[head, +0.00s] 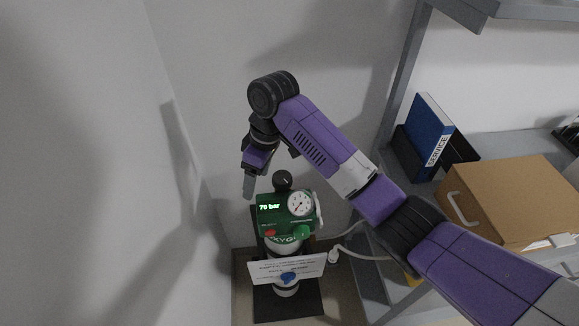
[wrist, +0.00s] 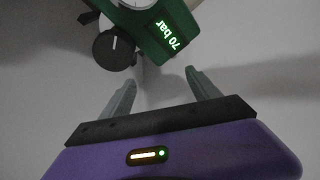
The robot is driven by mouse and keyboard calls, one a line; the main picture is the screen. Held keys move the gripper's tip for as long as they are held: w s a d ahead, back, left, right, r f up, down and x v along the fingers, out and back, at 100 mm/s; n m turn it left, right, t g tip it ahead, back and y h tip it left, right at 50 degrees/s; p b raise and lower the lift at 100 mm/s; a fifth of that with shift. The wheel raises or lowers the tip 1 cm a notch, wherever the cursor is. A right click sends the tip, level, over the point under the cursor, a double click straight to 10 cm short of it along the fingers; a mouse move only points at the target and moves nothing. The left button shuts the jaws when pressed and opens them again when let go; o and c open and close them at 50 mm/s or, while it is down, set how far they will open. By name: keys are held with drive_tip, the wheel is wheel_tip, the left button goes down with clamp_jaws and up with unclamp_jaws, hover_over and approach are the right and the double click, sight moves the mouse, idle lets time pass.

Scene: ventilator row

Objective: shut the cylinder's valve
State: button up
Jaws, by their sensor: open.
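The cylinder (head: 286,288) stands upright on a dark base, with a green valve head (head: 271,222) on top. The head has a lit display reading "70 bar", a round white gauge (head: 300,203) and a black knob (head: 282,181) at its back. In the wrist view the black knob (wrist: 115,49) has a white mark and sits beside the green head (wrist: 171,32), ahead of and left of the fingers. My gripper (wrist: 162,85) is open and empty. In the head view my gripper (head: 249,186) hangs just left of the knob, apart from it.
A white card (head: 287,267) with print hangs on the cylinder's front. A pale hose (head: 350,230) runs right from it. A grey shelf on the right holds a cardboard box (head: 515,198) and a blue binder (head: 430,130). White walls stand close behind and left.

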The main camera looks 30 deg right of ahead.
sight(283, 176)
drive_tip(key=shift+g+h, duration=0.7)
drive_tip(key=shift+h, duration=0.1)
drive_tip(key=d+r, duration=0.4)
drive_tip(key=d, duration=0.1)
drive_tip(key=d+r, duration=0.2)
drive_tip(key=shift+w+d, duration=0.15)
drive_tip(key=shift+w, duration=0.05)
drive_tip(key=shift+d+f, duration=0.1)
drive_tip(key=shift+f, duration=0.2)
drive_tip(key=shift+s+a+f+b, duration=0.1)
drive_tip(key=shift+f+b, duration=0.15)
drive_tip(key=shift+f, duration=1.55)
drive_tip(key=shift+s+a+f+b, duration=0.1)
drive_tip(key=shift+f+b, duration=0.15)
drive_tip(key=shift+f, duration=1.5)
drive_tip(key=c, duration=1.4)
drive_tip(key=shift+o, duration=0.2)
